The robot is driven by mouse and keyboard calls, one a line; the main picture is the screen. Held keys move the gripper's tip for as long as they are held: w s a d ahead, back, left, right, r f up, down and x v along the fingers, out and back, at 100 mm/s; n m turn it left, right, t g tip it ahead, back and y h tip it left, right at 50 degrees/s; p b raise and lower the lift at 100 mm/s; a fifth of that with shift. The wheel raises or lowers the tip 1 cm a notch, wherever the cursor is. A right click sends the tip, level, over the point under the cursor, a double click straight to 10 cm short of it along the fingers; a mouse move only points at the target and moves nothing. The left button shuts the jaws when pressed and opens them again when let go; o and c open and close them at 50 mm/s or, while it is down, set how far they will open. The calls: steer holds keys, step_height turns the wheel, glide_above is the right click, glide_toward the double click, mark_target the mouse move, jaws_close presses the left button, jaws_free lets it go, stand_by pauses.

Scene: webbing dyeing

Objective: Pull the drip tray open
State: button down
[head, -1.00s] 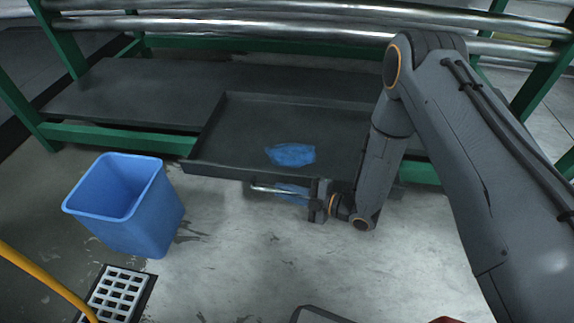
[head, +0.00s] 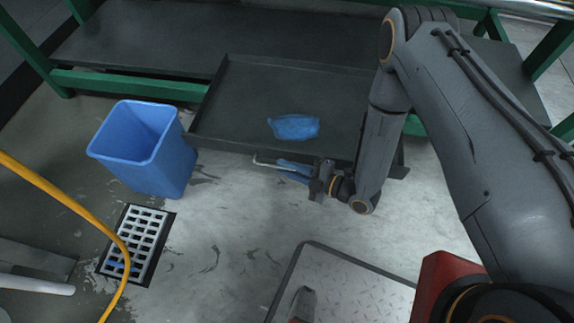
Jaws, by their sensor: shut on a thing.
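The drip tray (head: 235,107) is a dark, shallow tray extending out from under the green-framed rack, with a blue puddle (head: 293,127) on its floor. A thin metal handle (head: 268,162) runs along its front side. My gripper (head: 312,178) is at the right part of the handle and is shut on it. The fingertips are small and partly hidden by the gripper body. My arm covers the tray's right part.
A blue bin (head: 160,160) stands left of the tray, close to its front left corner. A floor drain grate (head: 138,245) and a yellow hose (head: 75,208) lie front left. Wet concrete floor (head: 225,225) is open before the tray.

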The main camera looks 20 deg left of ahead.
steer(key=c, duration=1.8)
jaws_free()
steer(key=shift+o, duration=0.2)
steer(key=shift+d, duration=0.1)
steer(key=p+v, duration=0.1)
steer(key=v, duration=0.6)
steer(key=shift+d+p, duration=0.3)
steer(key=shift+d, duration=0.05)
steer(key=shift+s+r, duration=0.1)
